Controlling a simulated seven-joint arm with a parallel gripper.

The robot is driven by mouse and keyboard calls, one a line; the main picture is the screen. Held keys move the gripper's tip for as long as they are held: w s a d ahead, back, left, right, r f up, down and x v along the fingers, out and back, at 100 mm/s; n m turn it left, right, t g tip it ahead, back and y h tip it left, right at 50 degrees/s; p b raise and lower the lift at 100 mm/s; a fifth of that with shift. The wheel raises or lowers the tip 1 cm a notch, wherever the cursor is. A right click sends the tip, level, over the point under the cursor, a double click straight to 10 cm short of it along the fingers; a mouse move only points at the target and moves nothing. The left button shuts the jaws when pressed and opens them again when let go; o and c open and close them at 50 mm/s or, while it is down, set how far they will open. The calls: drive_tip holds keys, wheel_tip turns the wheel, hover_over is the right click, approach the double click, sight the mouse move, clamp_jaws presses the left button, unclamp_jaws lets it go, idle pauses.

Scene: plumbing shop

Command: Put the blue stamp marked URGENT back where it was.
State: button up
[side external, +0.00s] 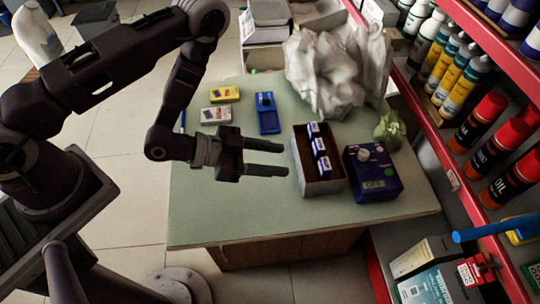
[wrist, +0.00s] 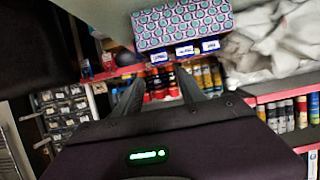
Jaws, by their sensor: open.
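Three blue blocks with white labels, which look like stamps (side external: 318,147), stand in a row in an open box (side external: 327,187) on the table in the side view. Their white labels (wrist: 185,50) also show in the wrist view, too small to read, so I cannot tell which, if any, says URGENT. My gripper (side external: 284,158) is open, with nothing between its fingers. It points right, with its fingertips just left of the box in the side view. In the wrist view, the gripper's fingers (wrist: 160,85) are apart, below the labels.
A dark blue device marked OFF (side external: 378,184) stands right of the box. A crumpled pale bag (side external: 335,70) is behind it. A blue item (side external: 267,118), a yellow box (side external: 225,94) and a white box (side external: 215,115) lie at the back left. A shelf of bottles (side external: 455,80) borders the right. The table's front (side external: 260,220) is clear.

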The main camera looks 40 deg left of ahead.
drive_tip(key=w+a+r+y, duration=0.5)
drive_tip(key=w+a+r, duration=0.2)
drive_tip(key=r, duration=0.3)
drive_tip(key=s+a+r+n+y, duration=0.3)
drive_tip(key=a+r, duration=0.3)
drive_tip(key=r, duration=0.3)
drive_tip(key=s+a+r+n+g, duration=0.1)
drive_tip(key=s+r+n, duration=0.1)
drive_tip(key=s, duration=0.5)
drive_tip(key=s+a+r+n+g+y, duration=0.1)
drive_tip(key=s+r, duration=0.3)
drive_tip(key=s, duration=0.4)
drive_tip(key=s+a+r+n+g, duration=0.1)
drive_tip(key=s+r+n+g, duration=0.1)
drive_tip(key=s, duration=0.5)
drive_tip(key=shift+s+a+r+n+y, duration=0.3)
drive_tip(key=shift+s+a+r+n, duration=0.1)
drive_tip(key=shift+r+n, duration=0.15)
